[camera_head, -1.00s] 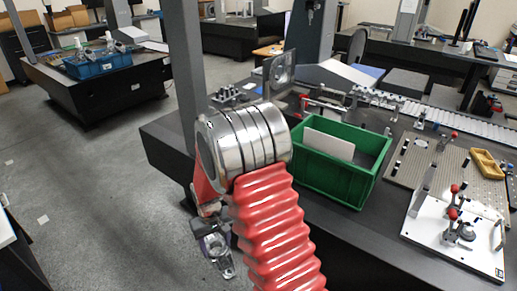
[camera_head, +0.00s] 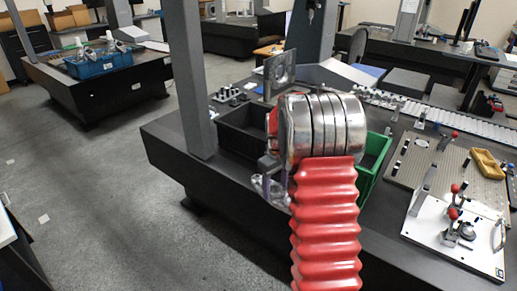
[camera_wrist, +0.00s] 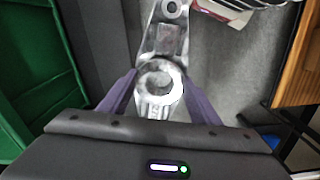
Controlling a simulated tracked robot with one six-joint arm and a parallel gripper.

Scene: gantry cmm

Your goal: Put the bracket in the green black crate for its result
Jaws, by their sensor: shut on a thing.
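My gripper (camera_wrist: 160,88) has purple fingers and is shut on a silvery metal bracket (camera_wrist: 168,38) with round holes. The bracket points away from the fingers, over grey floor in the wrist view. In the head view the bracket (camera_head: 270,187) shows small and low beside my red arm, in front of the table edge; my gripper is mostly hidden there. The green crate (camera_head: 377,160) stands on the table, its left part hidden behind my arm. A black crate (camera_head: 237,144) stands left of it. Green crate walls (camera_wrist: 30,50) show at the left of the wrist view.
A grey post (camera_head: 190,80) rises at the table's left. An upright metal plate (camera_head: 279,73) stands behind the black crate. A white fixture plate with red-knobbed clamps (camera_head: 455,240) and a perforated plate (camera_head: 440,170) lie to the right. Open floor is at left.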

